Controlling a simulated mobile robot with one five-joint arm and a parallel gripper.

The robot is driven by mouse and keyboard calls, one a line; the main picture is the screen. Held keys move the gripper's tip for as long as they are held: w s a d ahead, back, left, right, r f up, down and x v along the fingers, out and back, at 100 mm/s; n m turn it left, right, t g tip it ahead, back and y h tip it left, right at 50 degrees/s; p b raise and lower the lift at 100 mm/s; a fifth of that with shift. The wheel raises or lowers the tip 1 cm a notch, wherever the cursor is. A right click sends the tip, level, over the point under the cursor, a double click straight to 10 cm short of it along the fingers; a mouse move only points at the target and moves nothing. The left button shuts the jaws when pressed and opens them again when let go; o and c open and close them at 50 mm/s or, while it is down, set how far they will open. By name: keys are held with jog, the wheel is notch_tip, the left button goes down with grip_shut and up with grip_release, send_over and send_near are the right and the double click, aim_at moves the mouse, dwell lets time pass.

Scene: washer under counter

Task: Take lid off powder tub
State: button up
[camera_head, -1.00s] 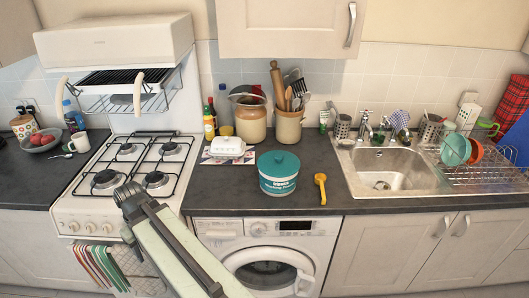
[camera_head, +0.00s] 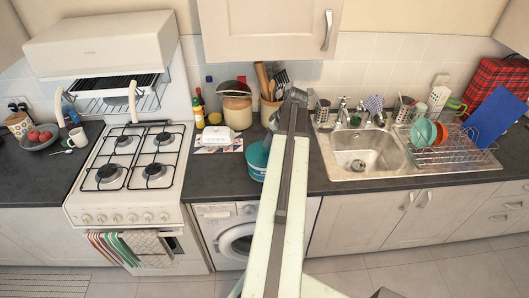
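The powder tub (camera_head: 255,172) stands upright on the dark counter above the washing machine. It has a teal lid (camera_head: 256,155), which is on the tub. My arm crosses in front of the tub and hides its right side. My gripper (camera_head: 294,96) is at the far end of the arm. In the picture it lies above and to the right of the tub, in front of the utensil pot. It appears apart from the lid, and its fingers are too small and edge-on to tell whether they are open.
A butter dish (camera_head: 216,137) stands left of the tub, with a large jar (camera_head: 237,112) and a utensil pot (camera_head: 268,110) behind. The cooker (camera_head: 137,170) is to the left. The sink (camera_head: 362,153) and dish rack (camera_head: 450,150) are to the right.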

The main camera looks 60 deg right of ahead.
aim_at(265, 151)
jog(key=b+x, duration=0.5)
jog(key=x, duration=0.2)
jog(key=shift+w+f+b, duration=0.15)
jog(key=shift+w+b, duration=0.05)
jog(key=shift+b, duration=0.2)
jog(key=shift+a+r, duration=0.1)
jog(key=shift+r, duration=0.1)
grip_shut()
